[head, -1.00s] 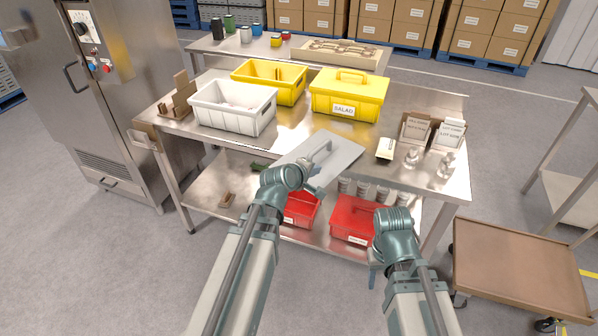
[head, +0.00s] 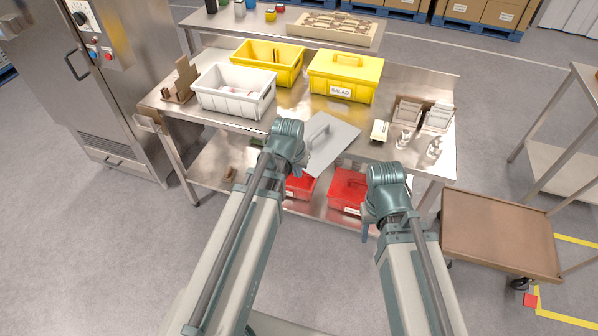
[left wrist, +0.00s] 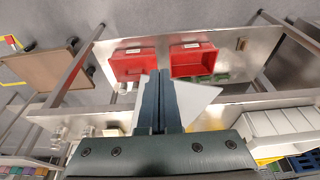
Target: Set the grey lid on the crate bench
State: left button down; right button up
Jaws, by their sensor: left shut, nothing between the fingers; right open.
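The grey lid (head: 338,143), a flat plate with a raised handle, is at the front edge of the steel crate bench (head: 225,119), in front of the yellow SALAD box. Its near corner reaches past the edge in the picture, and I cannot tell how it is supported. My left arm hides its left part. My left gripper (head: 302,163) is shut and empty by the lid's left side; its fingers show in the left wrist view (left wrist: 161,103) with the lid (left wrist: 196,98) behind them. My right gripper (head: 368,222) is open and empty before the bench, its fingertips barely visible.
On the bench stand a white crate (head: 235,103), an open yellow crate (head: 268,74), the SALAD box (head: 345,70) and small bottles (head: 404,139). Red boxes (head: 347,190) sit on the lower shelf. A brown cart (head: 500,235) stands at the right.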

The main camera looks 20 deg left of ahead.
aim_at(316, 147)
pick_arm(q)
jog(key=w+f+b, duration=0.6)
jog(key=f+b, duration=0.2)
jog(key=f, duration=0.1)
jog(key=shift+w, duration=0.4)
jog(key=shift+d, duration=0.1)
jog(key=w, duration=1.4)
jog(key=shift+w+d, duration=0.2)
jog(key=shift+d, duration=0.05)
jog(key=shift+s, duration=0.2)
